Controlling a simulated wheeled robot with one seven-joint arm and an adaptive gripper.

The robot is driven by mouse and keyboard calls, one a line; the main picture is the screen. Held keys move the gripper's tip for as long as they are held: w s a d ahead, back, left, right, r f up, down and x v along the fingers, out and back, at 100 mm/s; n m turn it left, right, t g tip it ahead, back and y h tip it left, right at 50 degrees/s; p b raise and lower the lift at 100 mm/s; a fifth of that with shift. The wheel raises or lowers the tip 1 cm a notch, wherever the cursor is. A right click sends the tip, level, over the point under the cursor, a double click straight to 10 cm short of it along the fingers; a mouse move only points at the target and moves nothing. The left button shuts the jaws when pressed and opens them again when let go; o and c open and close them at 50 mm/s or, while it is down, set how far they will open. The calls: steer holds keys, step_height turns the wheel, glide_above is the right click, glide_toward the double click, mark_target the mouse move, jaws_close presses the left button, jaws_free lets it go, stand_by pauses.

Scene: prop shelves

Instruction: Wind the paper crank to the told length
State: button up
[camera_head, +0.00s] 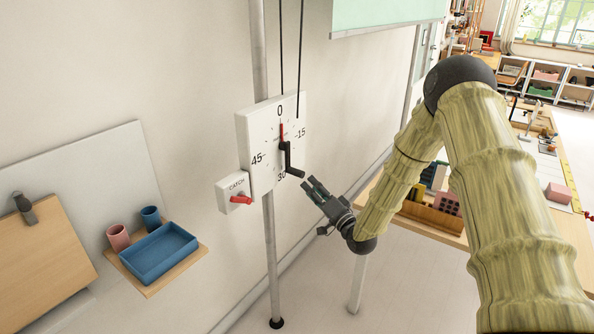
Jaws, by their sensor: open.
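The crank (287,158) is a black handle on the front of a white dial box (262,112). The dial is marked 0, 15, 30 and 45, and a red pointer (282,132) is up near the 0. The crank's grip (294,172) sticks out at the lower right of the dial. A smaller white box labelled CATCH (226,186) with a red lever (241,199) is at the dial's lower left. My gripper (306,184) is open and empty, just right of and below the crank grip, apparently not touching it. A pale green sheet (385,12) hangs at the top.
Two black cords (299,60) run up from the dial box, which is on a grey post (271,255). A small wooden shelf (150,287) at left holds a blue tray (140,268) and two cups. A wooden table with boxes (434,218) stands behind my arm.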

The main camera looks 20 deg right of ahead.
mark_target(297, 173)
steer(key=p+x, duration=0.3)
steer(key=x, duration=0.6)
jaws_close()
